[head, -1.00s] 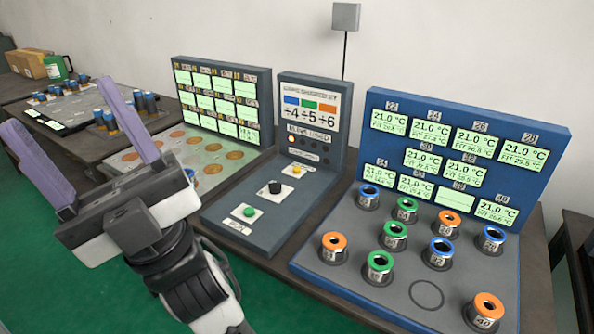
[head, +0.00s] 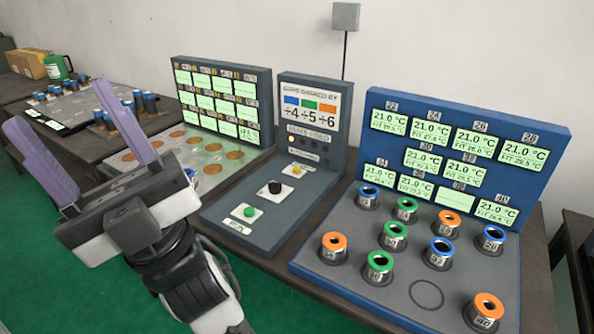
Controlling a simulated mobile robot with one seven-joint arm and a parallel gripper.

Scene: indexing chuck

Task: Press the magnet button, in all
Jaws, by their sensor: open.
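A grey control panel (head: 262,222) stands on the table at the middle. On its base are a green button (head: 249,211), a black knob (head: 274,187) and a small yellow button (head: 296,170), each on a white plate. The small labels are too blurred to tell which one is the magnet button. My gripper (head: 59,104) is at the left, with its two purple fingers spread wide and pointing up and away. Nothing is between them. It is left of the panel and apart from the buttons.
A blue board (head: 455,287) at right holds several ringed cylinders in orange, green and blue, below temperature displays. A display board (head: 222,95) with copper discs before it stands behind my gripper. A side table (head: 75,128) with blue cylinders is at far left.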

